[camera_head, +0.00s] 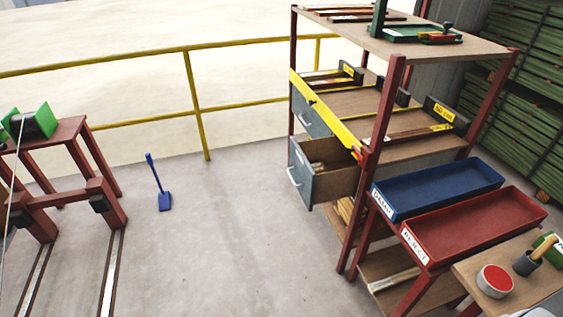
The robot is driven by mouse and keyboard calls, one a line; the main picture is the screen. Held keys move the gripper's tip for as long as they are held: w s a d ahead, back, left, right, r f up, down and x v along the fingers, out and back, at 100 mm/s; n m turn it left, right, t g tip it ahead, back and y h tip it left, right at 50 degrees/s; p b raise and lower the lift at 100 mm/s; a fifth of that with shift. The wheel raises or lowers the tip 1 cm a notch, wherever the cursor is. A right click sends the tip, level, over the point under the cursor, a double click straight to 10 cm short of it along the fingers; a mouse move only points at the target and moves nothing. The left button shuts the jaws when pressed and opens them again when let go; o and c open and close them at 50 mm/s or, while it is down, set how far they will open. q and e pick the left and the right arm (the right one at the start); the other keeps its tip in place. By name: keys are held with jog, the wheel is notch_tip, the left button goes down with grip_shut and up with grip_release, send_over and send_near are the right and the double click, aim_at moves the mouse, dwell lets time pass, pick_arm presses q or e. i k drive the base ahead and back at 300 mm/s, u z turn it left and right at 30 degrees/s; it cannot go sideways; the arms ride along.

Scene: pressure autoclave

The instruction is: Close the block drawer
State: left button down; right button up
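An open drawer with a grey front (301,174) and brown wooden sides juts out to the left from the red-framed rack. Its front carries a pale curved handle (294,178). Some light wooden pieces (319,167) show inside it. I cannot read a label on either drawer. Neither of my grippers is in view.
A blue tray (440,186) and a red tray (475,228) stand right of the rack. A small table (535,290) holds a red-topped tin (495,281). A red trestle (75,130) and a blue shovel (160,188) are left. Floor between is clear.

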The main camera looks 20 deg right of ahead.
aim_at(341, 178)
jog(key=z, duration=0.4)
jog(key=i, duration=0.85)
jog(key=z, duration=0.8)
